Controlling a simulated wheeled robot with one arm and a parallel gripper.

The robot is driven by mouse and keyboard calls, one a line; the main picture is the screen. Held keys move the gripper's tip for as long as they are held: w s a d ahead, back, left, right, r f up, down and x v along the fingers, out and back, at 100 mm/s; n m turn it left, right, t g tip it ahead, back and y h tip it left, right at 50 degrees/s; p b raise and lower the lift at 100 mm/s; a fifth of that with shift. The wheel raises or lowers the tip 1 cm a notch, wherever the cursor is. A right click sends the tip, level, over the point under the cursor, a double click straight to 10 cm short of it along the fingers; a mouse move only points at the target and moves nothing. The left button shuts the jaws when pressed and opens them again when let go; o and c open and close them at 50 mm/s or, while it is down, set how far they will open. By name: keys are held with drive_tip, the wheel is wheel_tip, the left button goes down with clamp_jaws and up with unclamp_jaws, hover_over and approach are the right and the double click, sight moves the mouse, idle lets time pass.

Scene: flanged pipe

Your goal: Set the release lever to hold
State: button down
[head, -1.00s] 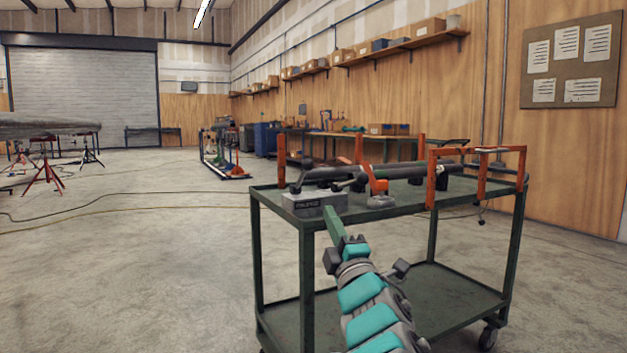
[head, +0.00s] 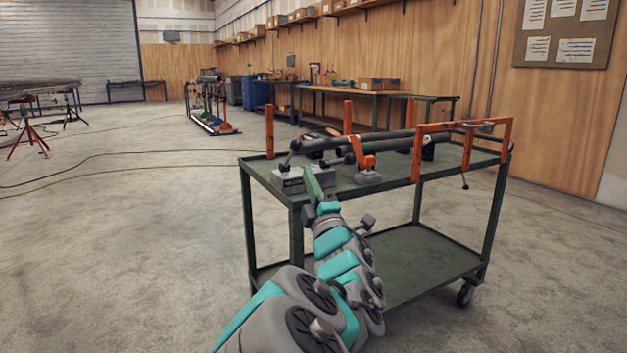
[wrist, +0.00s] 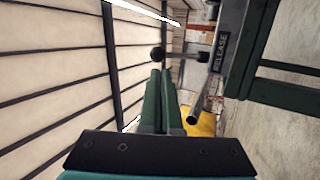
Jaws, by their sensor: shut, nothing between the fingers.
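The grey release box (head: 288,182) sits on the near left corner of the green cart top. Its lever rises from it and ends in a black ball knob (head: 295,145). In the wrist view the knob (wrist: 157,53) shows just beyond my fingertips, on a thin shaft running to the box. The box's RELEASE label (wrist: 220,50) reads sideways there. My gripper (head: 308,168) has long green fingers, shut and empty, in front of the box, hiding part of it. The fingers also show in the wrist view (wrist: 159,75). I cannot tell whether they touch the knob.
The green cart (head: 390,190) also carries dark pipes (head: 385,142), an orange clamp (head: 362,155) and orange posts and frame (head: 463,126) to the right.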

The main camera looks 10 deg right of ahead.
sight(298, 150)
drive_tip(key=shift+x, duration=3.35)
drive_tip(key=shift+a+p, duration=0.1)
drive_tip(key=shift+p, duration=0.2)
